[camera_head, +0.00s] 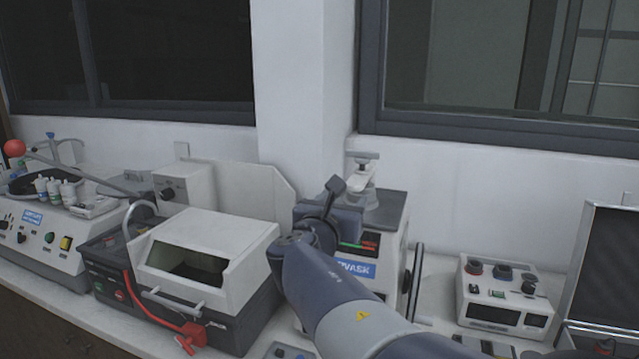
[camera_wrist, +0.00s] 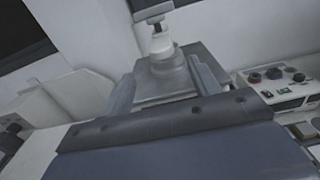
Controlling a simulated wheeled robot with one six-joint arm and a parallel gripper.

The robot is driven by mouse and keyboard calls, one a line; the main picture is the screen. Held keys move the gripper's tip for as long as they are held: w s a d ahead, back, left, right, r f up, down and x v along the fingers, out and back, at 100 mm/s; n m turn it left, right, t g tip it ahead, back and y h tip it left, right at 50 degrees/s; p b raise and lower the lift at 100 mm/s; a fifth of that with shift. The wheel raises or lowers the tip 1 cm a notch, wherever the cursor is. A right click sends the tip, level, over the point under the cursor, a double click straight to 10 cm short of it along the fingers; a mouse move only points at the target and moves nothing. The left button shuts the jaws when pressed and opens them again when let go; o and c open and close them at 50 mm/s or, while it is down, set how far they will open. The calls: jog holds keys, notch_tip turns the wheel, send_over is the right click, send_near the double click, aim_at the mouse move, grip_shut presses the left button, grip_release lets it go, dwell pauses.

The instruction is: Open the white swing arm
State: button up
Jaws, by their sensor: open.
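The mounting press (camera_head: 390,215) stands at the centre of the bench, with a blue label and a small display on its front. The white swing arm (camera_head: 363,178) stands on its grey top, over a round base. In the wrist view the white swing arm (camera_wrist: 162,45) is upright, ahead of and between my fingers. My gripper (camera_wrist: 161,70) is open and empty, its two fingers spread apart and not visibly touching the arm. In the head view my gripper is at the press's upper left, its fingertips hard to make out. My own arm hides part of the press front.
A white-lidded cutting machine (camera_head: 205,255) with a red lever stands to the left. A small control box (camera_head: 505,300) sits to the right, beside a dark panel (camera_head: 606,262). A dark upright handle (camera_head: 415,280) is at the press's right side. The wall is close behind.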

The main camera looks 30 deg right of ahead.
aim_at(356, 181)
jog(key=p+x, duration=0.1)
jog(key=x, duration=0.9)
jog(key=shift+w+d, duration=0.1)
jog(key=shift+d, duration=0.2)
grip_shut()
